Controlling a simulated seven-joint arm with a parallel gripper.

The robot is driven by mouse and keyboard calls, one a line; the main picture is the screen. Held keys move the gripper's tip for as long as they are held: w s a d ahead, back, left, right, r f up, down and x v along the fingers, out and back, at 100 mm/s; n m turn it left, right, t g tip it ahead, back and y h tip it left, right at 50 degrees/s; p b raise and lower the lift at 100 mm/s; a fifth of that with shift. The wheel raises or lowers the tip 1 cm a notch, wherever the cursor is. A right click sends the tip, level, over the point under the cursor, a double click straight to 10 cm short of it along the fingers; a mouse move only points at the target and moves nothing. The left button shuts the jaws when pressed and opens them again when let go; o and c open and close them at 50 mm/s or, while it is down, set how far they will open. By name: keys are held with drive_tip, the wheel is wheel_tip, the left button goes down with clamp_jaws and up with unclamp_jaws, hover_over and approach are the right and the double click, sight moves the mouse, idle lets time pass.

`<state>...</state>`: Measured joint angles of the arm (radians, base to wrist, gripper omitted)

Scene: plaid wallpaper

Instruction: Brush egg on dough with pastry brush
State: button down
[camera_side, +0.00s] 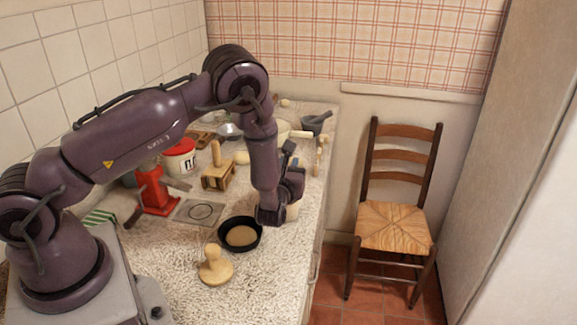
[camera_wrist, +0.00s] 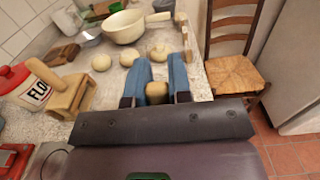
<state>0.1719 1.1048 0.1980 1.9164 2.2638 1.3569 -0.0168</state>
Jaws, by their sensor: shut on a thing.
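My gripper (camera_wrist: 163,75) shows two blue fingers in the wrist view, shut on a tan wooden piece (camera_wrist: 157,92). It may be the pastry brush's handle; its bristles are not visible. In the side view my arm's end is low over the right part of the counter, and the fingertips are hidden. Three pale dough balls, left (camera_wrist: 101,62), middle (camera_wrist: 127,58) and right (camera_wrist: 157,53), lie apart beyond the fingers. A cream bowl with a handle (camera_wrist: 125,27) stands behind them. I cannot make out any egg.
A black pan with tan contents (camera_side: 240,236) and a wooden knobbed press (camera_side: 215,266) stand near the front. A wooden box (camera_side: 218,176), red metal device (camera_side: 155,192) and flour tub (camera_side: 180,158) are left. A chair (camera_side: 394,226) stands beyond the counter's right edge.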

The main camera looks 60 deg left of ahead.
wheel_tip(320, 180, up, 7)
idle(0.8)
drive_tip(key=shift+s, duration=0.1)
idle(0.4)
